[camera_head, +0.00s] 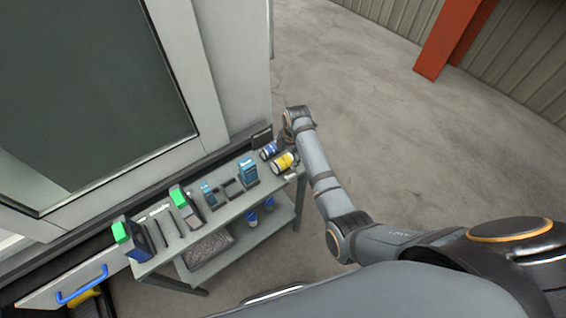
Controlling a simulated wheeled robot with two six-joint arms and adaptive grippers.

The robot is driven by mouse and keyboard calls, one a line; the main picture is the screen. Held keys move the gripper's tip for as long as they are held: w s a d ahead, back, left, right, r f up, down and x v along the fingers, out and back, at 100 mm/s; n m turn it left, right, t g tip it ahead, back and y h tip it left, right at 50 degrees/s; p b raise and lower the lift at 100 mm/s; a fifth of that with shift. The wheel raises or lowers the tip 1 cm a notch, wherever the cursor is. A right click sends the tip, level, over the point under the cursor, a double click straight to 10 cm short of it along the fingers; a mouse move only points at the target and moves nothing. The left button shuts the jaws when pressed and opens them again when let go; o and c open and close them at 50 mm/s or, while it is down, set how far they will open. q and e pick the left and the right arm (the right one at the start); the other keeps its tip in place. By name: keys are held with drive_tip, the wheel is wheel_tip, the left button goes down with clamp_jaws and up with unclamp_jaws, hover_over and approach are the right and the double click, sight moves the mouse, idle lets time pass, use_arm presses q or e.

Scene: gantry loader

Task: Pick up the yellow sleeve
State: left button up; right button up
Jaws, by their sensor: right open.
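The yellow sleeve (283,163) is a short yellow cylinder with a pale band. It lies on its side at the right end of the grey bench top. My right arm reaches over from the right. Its gripper (288,146) is at the bench's right end, just above and beside the yellow sleeve in the picture. The gripper is open; its fingers are small and partly hidden by the wrist, so I cannot tell whether they touch the sleeve. My left gripper is out of view.
A blue-and-white cylinder (268,150) lies close beside the sleeve. Blue boxes (248,171), dark holders and green-topped blocks (180,196) fill the bench leftward. The bench's lower shelf (238,238) holds a dark mat and blue cylinders. A large machine (231,60) stands behind; open floor lies right.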

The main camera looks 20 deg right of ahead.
sight(285, 160)
drive_tip(key=f, duration=0.2)
drive_tip(key=w+f, duration=0.1)
drive_tip(key=f, duration=0.2)
drive_tip(key=shift+a, duration=0.15)
clamp_jaws()
